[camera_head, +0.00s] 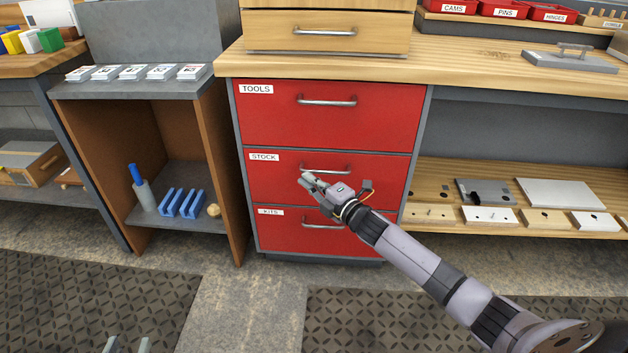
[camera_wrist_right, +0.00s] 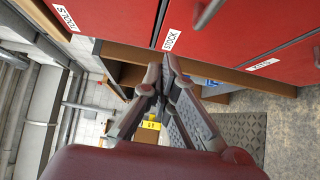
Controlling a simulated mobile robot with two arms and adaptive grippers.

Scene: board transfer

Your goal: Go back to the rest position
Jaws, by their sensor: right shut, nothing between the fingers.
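My right gripper (camera_head: 309,179) is in front of the red STOCK drawer (camera_head: 262,185), close to its metal handle (camera_head: 326,168). Its fingers are shut and empty; in the right wrist view the fingertips (camera_wrist_right: 160,76) come together. I cannot tell whether they touch the handle. The STOCK drawer looks closed. Two pale fingertips of my left gripper (camera_head: 127,346) show at the bottom edge of the head view, apart from each other with nothing seen between them. The rest of my left arm is out of view.
The TOOLS drawer (camera_head: 285,122) above and KITS drawer (camera_head: 280,233) below look closed. A wooden worktop (camera_head: 460,72) runs above. A right shelf (camera_head: 440,196) holds several plates and blocks. A left cabinet (camera_head: 185,165) holds blue racks and a bottle. Floor in front is clear.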

